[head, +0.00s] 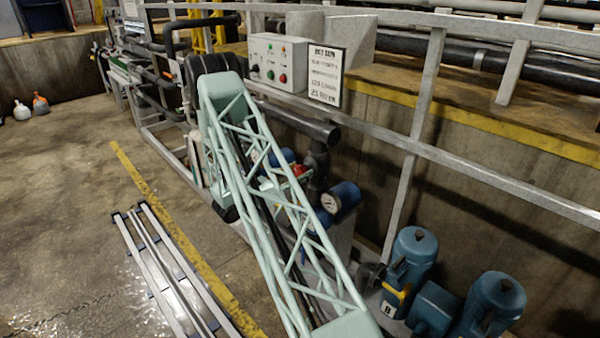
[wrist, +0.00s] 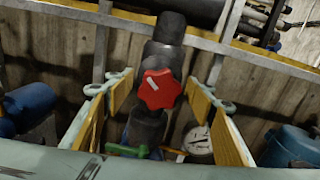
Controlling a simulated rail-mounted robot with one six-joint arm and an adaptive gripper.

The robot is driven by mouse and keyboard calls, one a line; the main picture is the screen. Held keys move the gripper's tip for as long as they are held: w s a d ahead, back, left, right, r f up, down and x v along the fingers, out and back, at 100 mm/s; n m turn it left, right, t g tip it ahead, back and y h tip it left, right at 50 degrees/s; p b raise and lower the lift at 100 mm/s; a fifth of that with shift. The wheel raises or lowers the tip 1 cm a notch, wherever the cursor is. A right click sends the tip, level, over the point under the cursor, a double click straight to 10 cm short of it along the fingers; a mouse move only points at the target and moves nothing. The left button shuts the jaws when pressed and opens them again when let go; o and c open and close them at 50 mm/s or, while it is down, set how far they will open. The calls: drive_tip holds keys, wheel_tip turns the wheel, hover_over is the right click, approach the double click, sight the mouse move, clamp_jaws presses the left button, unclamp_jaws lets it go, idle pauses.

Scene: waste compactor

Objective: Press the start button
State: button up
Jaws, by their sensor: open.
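A light grey control box (head: 277,62) is mounted on the railing in the upper middle of the head view. Its front has small coloured buttons, including a green one and a red one (head: 283,78); any labels are too small to read, so I cannot tell which is start. My gripper (wrist: 158,90) is open, with yellow-padded fingers spread to either side in the wrist view. Nothing is between the pads; a red valve knob (wrist: 160,89) shows beyond the gap. The control box is not in the wrist view. My lattice arm hides the gripper in the head view.
A sign board (head: 326,75) hangs right beside the box. Grey railing (head: 425,150) runs along the pit wall. Pipes, a gauge (wrist: 197,140) and a green handle (wrist: 127,150) crowd the wrist view. Blue motors (head: 413,255) stand lower right. Open floor (head: 60,180) lies left.

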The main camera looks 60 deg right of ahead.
drive_tip(key=shift+d, duration=0.2)
drive_tip(key=c, duration=0.9)
drive_tip(key=shift+f+m+b, duration=0.1)
drive_tip(key=shift+m+b, duration=0.4)
drive_tip(key=shift+b, duration=0.1)
drive_tip(key=m+b, duration=0.4)
drive_tip(key=shift+s, duration=0.15)
drive_tip(key=m+b, duration=0.4)
drive_tip(key=b, duration=0.1)
drive_tip(key=shift+m+b, duration=0.4)
drive_tip(key=shift+m, duration=0.1)
